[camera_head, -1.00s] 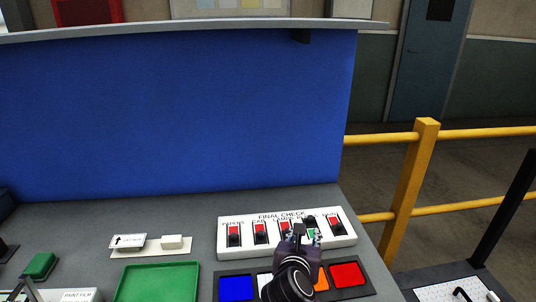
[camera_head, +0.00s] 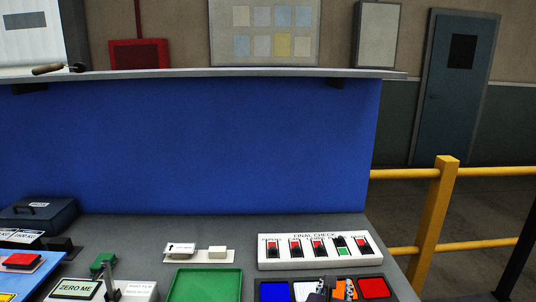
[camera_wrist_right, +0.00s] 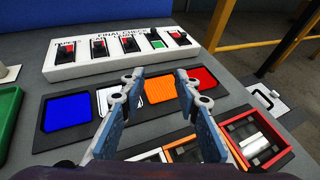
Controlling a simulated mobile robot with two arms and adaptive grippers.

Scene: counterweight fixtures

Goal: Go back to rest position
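My right gripper (camera_wrist_right: 155,100) is open and empty in the right wrist view. Its two fingers are apart over the front tray of coloured squares. In the head view only a small dark part of it (camera_head: 318,297) shows at the bottom edge. The white FINAL CHECK panel (camera_head: 375,258) lies beyond the fingers, clear of them. It carries a row of rocker switches; the fourth from the left (camera_head: 340,246) shows green and the others show red. I cannot make out my left gripper in these frames.
The coloured tray (camera_wrist_right: 38,150) holds blue, white, orange and red squares. A green tray (camera_head: 205,285) is to its left. A ZERO ME plate (camera_head: 75,289) and a black case (camera_head: 38,214) are further left. A blue partition (camera_head: 200,150) closes the back; a yellow railing (camera_head: 433,215) stands right.

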